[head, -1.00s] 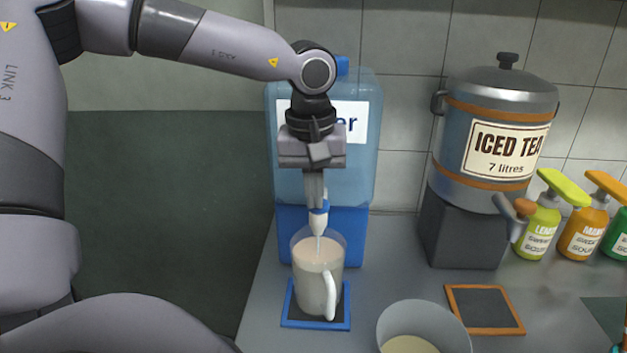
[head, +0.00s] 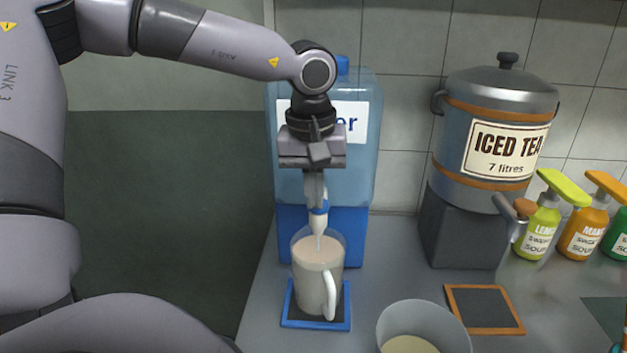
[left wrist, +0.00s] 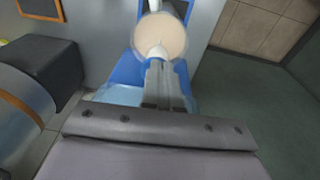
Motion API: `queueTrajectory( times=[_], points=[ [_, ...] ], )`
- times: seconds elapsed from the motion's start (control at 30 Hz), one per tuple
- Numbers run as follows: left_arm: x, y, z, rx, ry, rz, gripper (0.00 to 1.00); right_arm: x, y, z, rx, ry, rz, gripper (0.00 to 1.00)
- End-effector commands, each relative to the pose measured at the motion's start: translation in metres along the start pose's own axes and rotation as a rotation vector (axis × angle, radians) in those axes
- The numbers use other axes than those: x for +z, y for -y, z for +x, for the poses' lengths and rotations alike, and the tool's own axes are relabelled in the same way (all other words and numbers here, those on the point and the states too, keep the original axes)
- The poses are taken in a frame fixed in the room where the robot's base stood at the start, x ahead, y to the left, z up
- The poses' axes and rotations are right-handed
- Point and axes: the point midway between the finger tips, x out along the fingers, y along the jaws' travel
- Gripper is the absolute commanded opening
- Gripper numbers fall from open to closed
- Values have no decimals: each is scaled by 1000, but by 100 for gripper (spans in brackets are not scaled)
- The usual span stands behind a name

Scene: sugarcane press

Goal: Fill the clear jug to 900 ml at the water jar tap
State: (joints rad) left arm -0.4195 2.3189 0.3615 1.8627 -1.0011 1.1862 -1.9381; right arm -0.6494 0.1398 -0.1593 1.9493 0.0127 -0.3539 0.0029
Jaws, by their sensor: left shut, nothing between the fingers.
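The clear jug (head: 316,283) stands upright on a blue-rimmed mat (head: 288,316) under the tap, its white handle toward the front right. It holds a pale beige liquid, with a thin stream falling into it from the tap (head: 319,222). No volume marks are readable. The blue water jar (head: 368,180) stands behind. My left gripper (head: 315,200) is shut and empty, pointing down at the tap, its fingertips touching or just behind it. The left wrist view shows the gripper (left wrist: 160,68) and the jug's round liquid surface (left wrist: 173,35). My right gripper is out of view.
An iced tea urn (head: 460,195) stands on a dark block at the right, with several soap-like pump bottles (head: 540,230) beside it. A grey container (head: 385,325) with pale contents sits front right, near an empty wood-framed slate (head: 485,308).

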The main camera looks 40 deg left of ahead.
Motion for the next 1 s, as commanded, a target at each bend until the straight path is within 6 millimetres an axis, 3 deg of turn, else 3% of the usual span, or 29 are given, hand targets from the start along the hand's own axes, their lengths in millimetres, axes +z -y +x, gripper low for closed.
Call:
queueTrajectory(
  times=[0.03,0.17,0.6,1.0],
  points=[
    [4,4,10,-16,21,-1,0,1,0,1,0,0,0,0],
    [4,4,7,-15,20,-1,0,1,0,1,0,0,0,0],
    [3,1,-62,-3,1,-1,0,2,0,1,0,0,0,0],
    [3,0,-74,0,-3,1,0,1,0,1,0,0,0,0]
  ],
)
